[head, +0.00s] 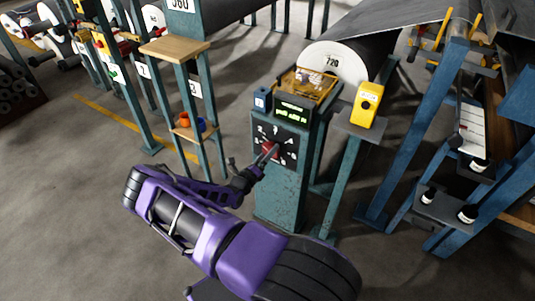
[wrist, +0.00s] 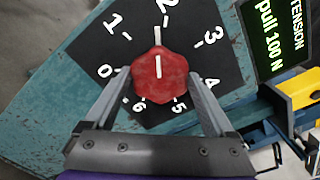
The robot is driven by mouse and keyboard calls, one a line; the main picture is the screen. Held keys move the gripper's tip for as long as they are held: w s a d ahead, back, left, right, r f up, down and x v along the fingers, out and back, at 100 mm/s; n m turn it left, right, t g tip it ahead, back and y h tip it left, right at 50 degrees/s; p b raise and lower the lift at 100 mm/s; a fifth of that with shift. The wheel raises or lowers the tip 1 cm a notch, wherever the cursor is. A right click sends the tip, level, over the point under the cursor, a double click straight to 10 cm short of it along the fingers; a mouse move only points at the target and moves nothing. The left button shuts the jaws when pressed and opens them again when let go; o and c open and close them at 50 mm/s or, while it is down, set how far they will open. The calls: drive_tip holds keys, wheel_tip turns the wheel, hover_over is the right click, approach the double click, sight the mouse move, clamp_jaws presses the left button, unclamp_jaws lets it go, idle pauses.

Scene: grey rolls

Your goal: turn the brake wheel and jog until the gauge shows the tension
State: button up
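A red knob (wrist: 160,75) with a white pointer line sits on a black dial plate (wrist: 205,60) numbered 0 to 6. The pointer points close to 2. The dial is on the front of a worn teal cabinet (head: 277,195). My gripper (wrist: 160,76) has one finger on each side of the knob, both appearing to touch it; it also shows in the head view (head: 268,152). No separate brake wheel can be made out.
A yellow box (head: 368,100) stands on a stand right of the cabinet. Blue frames (head: 422,130) crowd the right. Open floor (head: 60,200) lies at left.

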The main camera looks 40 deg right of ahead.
drive_tip(key=shift+o, duration=0.7)
drive_tip(key=shift+a, duration=0.1)
drive_tip(key=p+v, duration=0.1)
drive_tip(key=v, duration=1.6)
drive_tip(key=shift+a, duration=0.2)
